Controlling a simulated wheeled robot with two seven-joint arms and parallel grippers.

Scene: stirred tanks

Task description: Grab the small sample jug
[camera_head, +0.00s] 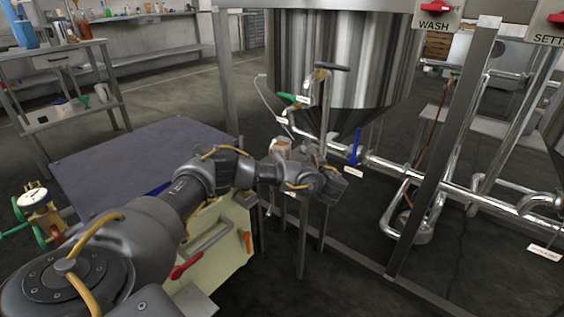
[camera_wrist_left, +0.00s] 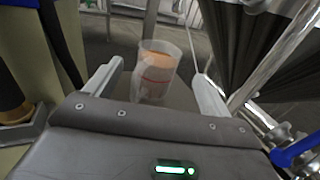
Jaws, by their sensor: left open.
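The small sample jug (camera_wrist_left: 155,73) is a clear, see-through vessel with orange-brown contents and red marking. In the left wrist view it stands upright ahead of my left gripper (camera_wrist_left: 158,78), in line with the gap between the fingers. The gripper is open, with one finger on each side of the jug. I cannot tell whether either finger touches it. In the head view the jug (camera_head: 281,145) shows small beside the metal frame, with its lower part hidden behind my left arm. My right gripper is not in view.
A steel tank (camera_head: 345,55) with a cone bottom stands behind, on a metal frame (camera_head: 436,160). A blue-handled valve (camera_head: 355,150) and pipes lie to the right. A cabinet with a dark top (camera_head: 130,160) is at the left. Open floor lies between shelf and tank.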

